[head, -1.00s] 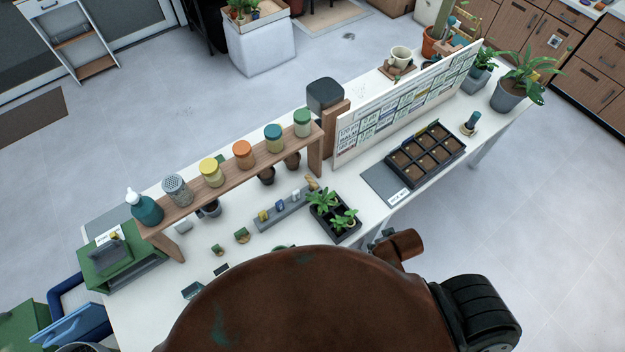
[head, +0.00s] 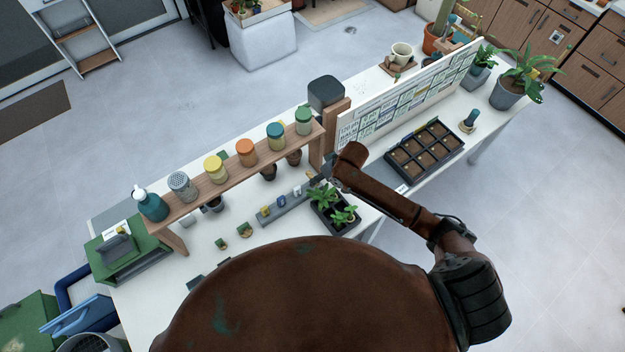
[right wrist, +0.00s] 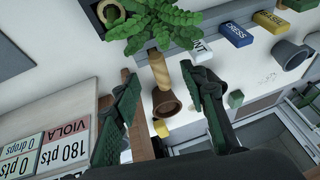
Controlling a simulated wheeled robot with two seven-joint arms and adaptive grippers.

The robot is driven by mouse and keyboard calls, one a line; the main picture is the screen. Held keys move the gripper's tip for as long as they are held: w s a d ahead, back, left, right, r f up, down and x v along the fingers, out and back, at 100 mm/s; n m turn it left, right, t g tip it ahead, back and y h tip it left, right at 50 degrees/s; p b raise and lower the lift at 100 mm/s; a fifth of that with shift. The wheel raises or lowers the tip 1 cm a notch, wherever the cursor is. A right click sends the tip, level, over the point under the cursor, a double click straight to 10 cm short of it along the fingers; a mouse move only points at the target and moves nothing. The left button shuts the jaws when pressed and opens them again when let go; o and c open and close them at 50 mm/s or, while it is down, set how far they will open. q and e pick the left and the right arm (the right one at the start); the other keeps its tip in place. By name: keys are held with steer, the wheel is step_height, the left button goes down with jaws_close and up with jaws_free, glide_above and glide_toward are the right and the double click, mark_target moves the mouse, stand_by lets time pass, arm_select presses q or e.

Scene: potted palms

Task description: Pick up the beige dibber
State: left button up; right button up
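The beige dibber (right wrist: 159,70) shows in the right wrist view as a short tan rod, beside a leafy green plant (right wrist: 155,22) and partly in front of a brown pot (right wrist: 166,103). My right gripper (right wrist: 160,82) is open, its two dark green fingers on either side of the dibber in the picture, with gaps on both sides. My left gripper is not in view.
A wooden shelf (head: 238,178) with several jars stands behind the rack. A white label board (head: 410,95) rises to the right of my gripper. A black planter (head: 345,225) with plants is just in front. A seed tray (head: 425,148) lies further right.

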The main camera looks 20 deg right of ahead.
steer(key=shift+w+r+p+x, duration=0.1)
steer(key=shift+w+p+x, duration=0.15)
steer(key=shift+x, duration=1.05)
steer(key=shift+w+r+p+x, duration=0.1)
steer(key=shift+w+p+x, duration=0.15)
steer(key=shift+x, duration=1.05)
steer(key=shift+w+r+p+x, duration=0.1)
steer(key=shift+w+p+x, duration=0.1)
steer(key=shift+x, duration=1.1)
steer(key=shift+c, duration=0.3)
jaws_close()
